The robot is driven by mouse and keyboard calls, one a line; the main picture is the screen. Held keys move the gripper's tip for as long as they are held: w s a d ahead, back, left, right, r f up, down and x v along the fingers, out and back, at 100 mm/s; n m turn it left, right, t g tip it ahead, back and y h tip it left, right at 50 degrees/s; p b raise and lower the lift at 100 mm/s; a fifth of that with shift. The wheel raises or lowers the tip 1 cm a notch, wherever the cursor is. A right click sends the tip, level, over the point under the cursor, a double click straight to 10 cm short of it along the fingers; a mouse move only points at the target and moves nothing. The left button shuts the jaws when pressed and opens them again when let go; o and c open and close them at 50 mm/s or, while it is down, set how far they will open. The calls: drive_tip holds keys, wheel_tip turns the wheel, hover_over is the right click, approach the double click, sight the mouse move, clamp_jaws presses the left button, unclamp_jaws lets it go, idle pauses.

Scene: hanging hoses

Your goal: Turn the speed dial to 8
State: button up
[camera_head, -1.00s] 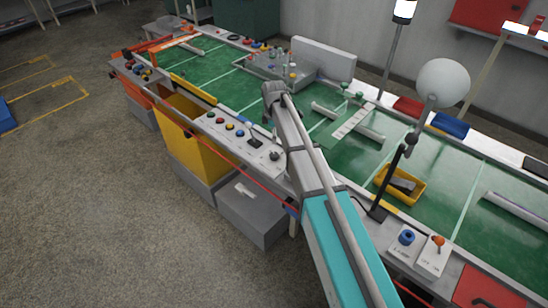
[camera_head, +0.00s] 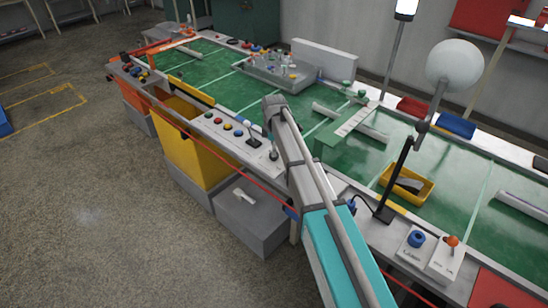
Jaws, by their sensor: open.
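My gripper (camera_head: 271,136) hangs at the end of my arm, above the front control panel (camera_head: 222,117) of the green workbench. I take it as open, though its fingers are small and partly hidden by the arm. A small dark knob (camera_head: 274,154) on this panel lies just below the gripper. They look close, and I cannot tell whether they touch. A blue round knob (camera_head: 415,239) sits on a small white panel at the lower right, far from the gripper. No number or pointer can be read, so I cannot tell which knob is the speed dial.
Several coloured buttons (camera_head: 227,127) lie left of the gripper. An orange-topped lever (camera_head: 452,241) stands beside the blue knob. A black stand with a white ball (camera_head: 455,64) and a yellow tray (camera_head: 423,191) are right of my arm. A red cord (camera_head: 240,188) runs along the front edge.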

drive_tip(key=shift+f+b, duration=1)
drive_tip(key=shift+f, duration=0.35)
drive_tip(key=c, duration=1.1)
drive_tip(key=shift+c, duration=0.2)
